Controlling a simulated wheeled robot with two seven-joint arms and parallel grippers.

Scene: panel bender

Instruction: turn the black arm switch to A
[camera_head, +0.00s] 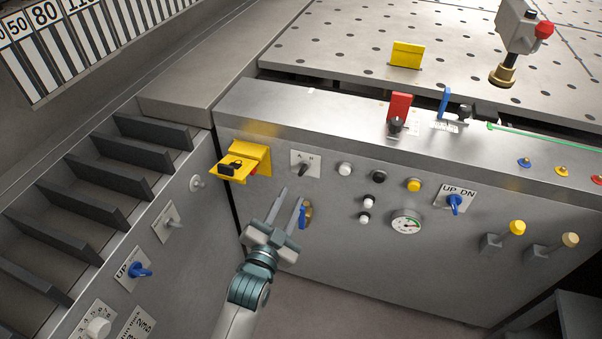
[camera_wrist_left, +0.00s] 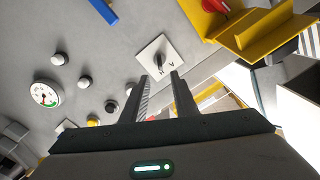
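The black arm switch (camera_head: 303,170) is a small black lever on a white square plate marked A and H, on the grey front panel right of a yellow bracket. Which letter the lever points to is too small to tell. It also shows in the left wrist view (camera_wrist_left: 159,62), just beyond the fingertips. My left gripper (camera_head: 291,194) is open and empty, a little below the switch. Its two fingers (camera_wrist_left: 160,78) point toward the plate with a gap between them, and no contact is clear. My right gripper is not in view.
The yellow bracket (camera_head: 252,158) juts out left of the switch. A blue key-like part (camera_head: 302,217) sits just below it, close to my fingers. White, black and yellow buttons (camera_head: 414,185) and a gauge (camera_head: 406,222) are to the right. The floor below is clear.

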